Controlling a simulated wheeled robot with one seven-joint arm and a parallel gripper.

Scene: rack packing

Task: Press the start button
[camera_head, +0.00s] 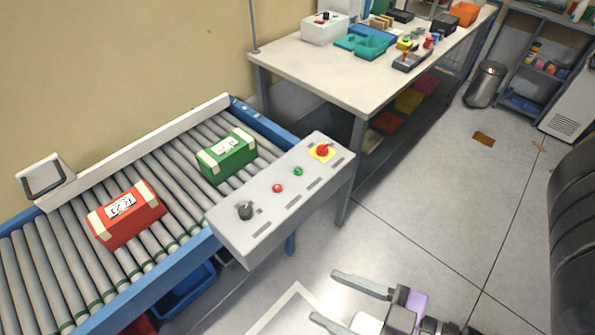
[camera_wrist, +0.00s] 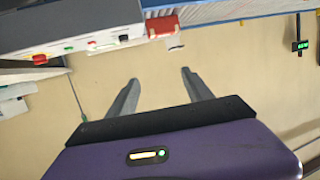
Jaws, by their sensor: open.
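The grey control box (camera_head: 262,222) sits at the conveyor's front right edge. On its top are a green button (camera_head: 298,171), a red button (camera_head: 277,188), a black knob (camera_head: 245,210) and a red emergency stop on a yellow plate (camera_head: 322,150). The green button also shows in the wrist view (camera_wrist: 68,48), near the upper left. My gripper (camera_head: 324,296) is open and empty, low in the head view, right of and apart from the control box. In the wrist view its two fingers (camera_wrist: 159,76) are spread with nothing between them. No label on the buttons is readable.
The roller conveyor (camera_head: 170,268) carries a red box (camera_head: 127,214) and a green box (camera_head: 226,156). A workbench (camera_head: 330,75) with trays and small parts stands behind. A bin (camera_head: 486,84) stands at upper right.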

